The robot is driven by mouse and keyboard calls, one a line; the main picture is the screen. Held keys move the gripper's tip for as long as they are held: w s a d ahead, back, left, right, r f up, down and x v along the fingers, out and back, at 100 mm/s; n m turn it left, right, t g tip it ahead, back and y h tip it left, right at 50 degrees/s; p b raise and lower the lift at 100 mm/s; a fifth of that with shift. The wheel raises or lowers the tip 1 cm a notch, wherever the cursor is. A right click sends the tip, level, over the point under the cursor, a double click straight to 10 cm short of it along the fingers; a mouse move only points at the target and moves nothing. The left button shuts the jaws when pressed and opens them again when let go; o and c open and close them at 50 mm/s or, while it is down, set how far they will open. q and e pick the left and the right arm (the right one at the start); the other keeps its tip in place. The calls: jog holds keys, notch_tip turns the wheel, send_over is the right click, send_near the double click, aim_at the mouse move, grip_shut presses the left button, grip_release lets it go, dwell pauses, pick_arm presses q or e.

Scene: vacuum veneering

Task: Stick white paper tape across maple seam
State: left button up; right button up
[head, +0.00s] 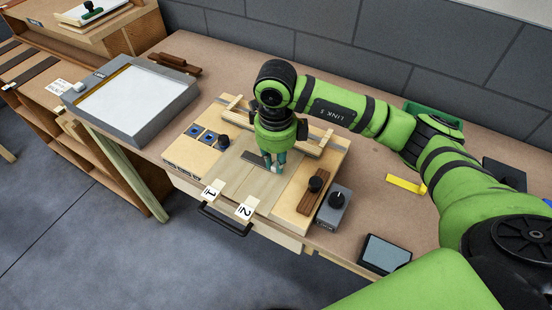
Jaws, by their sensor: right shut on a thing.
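The pale maple veneer (240,180) lies on a wooden board in the middle of the bench, with tags marked 1 (212,190) and 2 (245,210) at its front edge. The seam line is too faint to make out clearly. My right gripper (274,168) points down over the right part of the maple. It is shut on a small whitish piece, apparently the white paper tape, mostly hidden by the fingers. I cannot tell whether the piece touches the maple. My left gripper is not in view.
A dark flat strip (256,158) lies just left of the gripper. A wooden block with a black knob (313,190) and a grey box with a knob (333,207) stand to the right. A grey framed tray (132,98) sits at the left. A yellow piece (405,184) lies at the right.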

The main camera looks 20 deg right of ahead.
jog(key=shift+f+b, duration=0.1)
jog(key=shift+b, duration=0.25)
dwell(0.4)
jog(key=o, duration=0.8)
notch_tip(320, 180, up, 12)
